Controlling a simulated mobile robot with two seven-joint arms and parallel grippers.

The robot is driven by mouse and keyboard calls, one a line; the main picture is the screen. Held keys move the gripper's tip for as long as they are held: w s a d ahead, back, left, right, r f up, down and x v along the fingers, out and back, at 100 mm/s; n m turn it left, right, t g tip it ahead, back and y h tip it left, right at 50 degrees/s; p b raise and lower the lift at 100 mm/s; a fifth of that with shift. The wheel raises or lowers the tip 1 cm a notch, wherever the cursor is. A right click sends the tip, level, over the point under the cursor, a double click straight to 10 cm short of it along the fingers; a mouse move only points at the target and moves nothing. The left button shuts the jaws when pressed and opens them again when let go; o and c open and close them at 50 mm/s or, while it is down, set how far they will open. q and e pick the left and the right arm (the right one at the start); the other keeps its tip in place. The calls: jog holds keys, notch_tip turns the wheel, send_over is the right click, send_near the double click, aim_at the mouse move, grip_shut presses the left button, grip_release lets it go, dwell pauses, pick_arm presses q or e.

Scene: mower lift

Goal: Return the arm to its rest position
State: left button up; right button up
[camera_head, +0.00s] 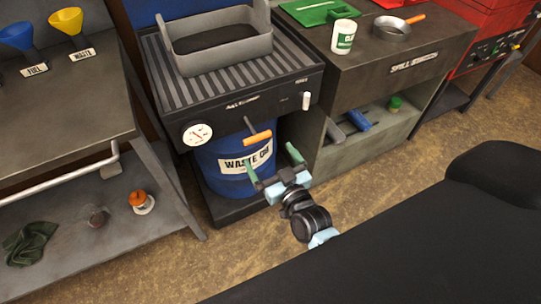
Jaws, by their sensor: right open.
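My right gripper (272,162) is in the middle of the view, in front of the blue waste oil drum (215,168). Its two green-tipped fingers are spread apart with nothing between them. An orange handle (259,136) on a thin dark rod sticks out from the drain unit (165,75), just above and beyond the fingertips. The fingers look apart from the handle, though the depth is hard to tell. The arm behind the gripper is black and light blue. My left gripper is not in view.
The spill station bench (350,70) is at right, holding a white cup (343,37) and a pan (391,28). A grey bench (60,115) stands left. Floor (240,245) is clear.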

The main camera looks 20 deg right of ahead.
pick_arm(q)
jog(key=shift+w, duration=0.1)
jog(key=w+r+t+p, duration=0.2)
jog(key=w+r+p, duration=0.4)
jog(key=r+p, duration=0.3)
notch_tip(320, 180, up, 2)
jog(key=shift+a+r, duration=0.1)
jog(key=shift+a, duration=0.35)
pick_arm(e)
jog(key=s+f+g, duration=0.1)
jog(key=s+g, duration=0.2)
jog(key=s, duration=0.8)
jog(key=s+f+n+g+y, duration=0.1)
jog(key=s+f+g, duration=0.1)
jog(key=s, duration=0.9)
jog(key=s+d+f+g, duration=0.1)
jog(key=s+g, duration=0.3)
jog(key=s, duration=0.6)
jog(key=shift+s+f+n, duration=0.3)
jog(key=shift+s+f, duration=0.1)
jog(key=shift+f, duration=0.3)
jog(key=shift+d, duration=0.1)
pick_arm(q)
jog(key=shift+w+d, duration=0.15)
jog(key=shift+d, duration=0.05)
